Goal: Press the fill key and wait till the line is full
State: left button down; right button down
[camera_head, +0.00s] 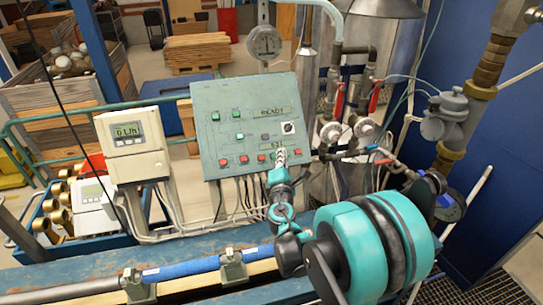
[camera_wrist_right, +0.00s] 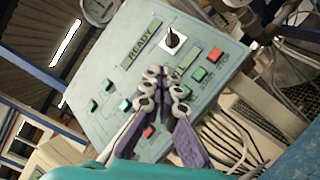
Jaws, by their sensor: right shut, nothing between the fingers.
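The grey-green control panel (camera_head: 208,95) stands in the middle of the head view. It carries green and red keys, a black-and-white knob (camera_wrist_right: 172,40) and a display (camera_wrist_right: 141,43) that reads READY. The key labels are too small to read, so I cannot tell which is the fill key. My right gripper (camera_head: 280,158) is shut and empty, its tips in front of the panel's lower right part. In the right wrist view the gripper (camera_wrist_right: 166,74) covers part of the panel below the knob. I cannot tell whether it touches a key. My left gripper is out of view.
A white meter (camera_head: 131,145) shows 0 L/h, left of the panel. A round gauge (camera_head: 264,42) stands above it. Pipes and red-handled valves (camera_head: 375,97) crowd the right side. A blue pipe (camera_head: 180,269) runs along the bench in front. Cables hang below the panel.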

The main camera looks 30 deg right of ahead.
aim_at(276, 157)
jog(key=shift+w+d+f+b, duration=0.25)
jog(key=shift+w+f+b, duration=0.55)
jog(key=shift+w+f, duration=0.25)
jog(key=shift+w+d+f+b, duration=0.3)
jog(key=shift+w+f+b, duration=0.6)
jog(key=shift+w, duration=0.2)
jog(key=shift+w+d+f+b, duration=0.25)
jog(key=shift+w+f+b, duration=0.5)
jog(key=shift+w+f, duration=0.3)
jog(key=shift+w+f+b, duration=0.2)
jog(key=shift+w+b, duration=0.1)
jog(key=shift+b, duration=0.1)
jog(key=shift+w+d+f+b, duration=0.1)
jog(key=shift+w+f+b, duration=0.15)
jog(key=shift+b, duration=0.05)
jog(key=shift+s+r+p, duration=0.3)
jog(key=shift+s+r, duration=0.25)
jog(key=shift+s, duration=0.05)
